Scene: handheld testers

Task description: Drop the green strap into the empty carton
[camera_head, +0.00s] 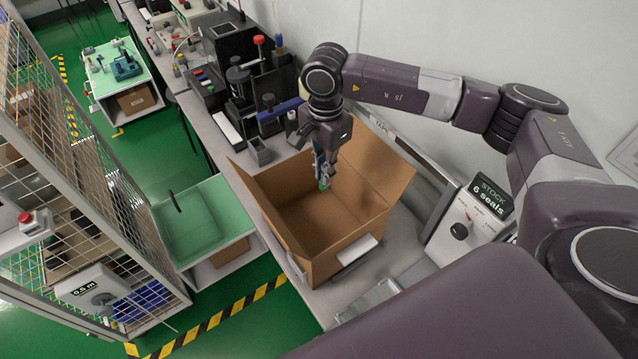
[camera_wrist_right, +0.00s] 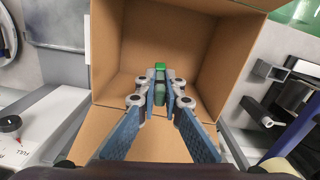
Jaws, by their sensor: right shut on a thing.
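The carton (camera_head: 318,262) is an open brown cardboard box on the grey bench, with its flaps spread and nothing seen inside. My right gripper (camera_head: 323,184) points down over the carton's opening. It is shut on the green strap (camera_wrist_right: 160,72), a small green piece between the fingertips. In the right wrist view my right gripper (camera_wrist_right: 161,82) shows against the carton's inner walls (camera_wrist_right: 200,62). The strap appears within the opening, apart from the floor as far as I can tell. My left gripper is not in view.
A dial box marked "STOCK 6 seals" (camera_head: 468,222) stands right of the carton. Black bench devices (camera_head: 245,85) stand behind it. A metal tray (camera_head: 368,299) lies in front. A wire mesh cage (camera_head: 90,170) and a green-topped table (camera_head: 205,228) stand at left.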

